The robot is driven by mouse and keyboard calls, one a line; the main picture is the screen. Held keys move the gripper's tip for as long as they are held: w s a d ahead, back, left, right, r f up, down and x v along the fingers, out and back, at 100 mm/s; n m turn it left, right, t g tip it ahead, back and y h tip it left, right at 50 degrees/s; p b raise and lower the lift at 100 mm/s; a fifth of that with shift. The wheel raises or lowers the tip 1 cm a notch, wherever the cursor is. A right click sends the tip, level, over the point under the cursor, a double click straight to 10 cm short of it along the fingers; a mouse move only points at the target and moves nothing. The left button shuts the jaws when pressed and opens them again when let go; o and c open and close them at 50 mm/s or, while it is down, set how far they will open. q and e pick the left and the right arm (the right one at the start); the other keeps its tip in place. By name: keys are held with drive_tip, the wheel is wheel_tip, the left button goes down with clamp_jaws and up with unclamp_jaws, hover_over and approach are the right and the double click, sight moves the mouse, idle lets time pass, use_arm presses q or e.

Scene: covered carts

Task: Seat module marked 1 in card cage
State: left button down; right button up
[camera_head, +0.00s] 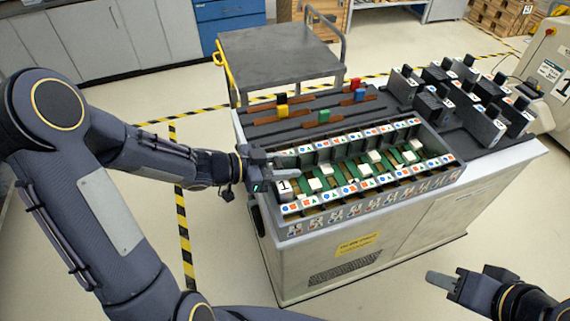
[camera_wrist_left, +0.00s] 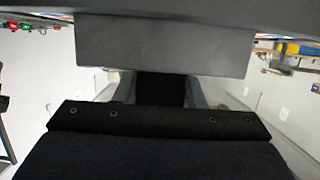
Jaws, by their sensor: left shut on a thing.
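The card cage (camera_head: 455,174) is an open tray with a green floor, gold strips, white blocks and rows of coloured symbol labels along its rails. My left gripper (camera_head: 268,173) is over the cage's left end, shut on the module marked 1 (camera_head: 285,187). Its white label shows just below the fingers; the rest is mostly hidden. I cannot tell how deep it sits. In the left wrist view a large grey block (camera_wrist_left: 165,45) fills the upper middle, in front of the gripper. My right gripper (camera_head: 441,281) is low at the right, away from the cart; its finger gap is unclear.
Several dark modules (camera_head: 432,107) stand on the cart's right part. Brown cards with coloured handles, one of them green (camera_head: 323,116), lie behind the cage. A grey trolley (camera_head: 275,50) stands behind. The floor left of the cart has striped tape (camera_head: 184,235).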

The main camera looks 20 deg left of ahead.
use_arm(q)
drive_tip(key=c, duration=0.8)
unclamp_jaws()
drive_tip(key=shift+c, duration=0.2)
drive_tip(key=shift+p+v, duration=0.45)
drive_tip(key=shift+v, duration=3.45)
drive_tip(key=w+a+r+n+t+y, duration=0.3)
drive_tip(key=w+a+r+y, duration=0.1)
drive_tip(key=y, duration=0.1)
drive_tip(key=s+a+r+n+y, duration=0.3)
drive_tip(key=s+a+n+y, duration=0.3)
drive_tip(key=a+n+y, duration=0.15)
drive_tip(key=s+d+f+n+g+h, duration=0.1)
drive_tip(key=s+d+g+h, duration=0.1)
drive_tip(key=s+d, duration=0.3)
drive_tip(key=s+d+f+n+g+h, duration=0.1)
drive_tip(key=s+d, duration=0.4)
drive_tip(key=s, duration=0.6)
drive_tip(key=g+h, duration=0.1)
drive_tip(key=g, duration=0.1)
drive_tip(key=shift+d+f+g, duration=0.15)
drive_tip(key=shift+g, duration=0.15)
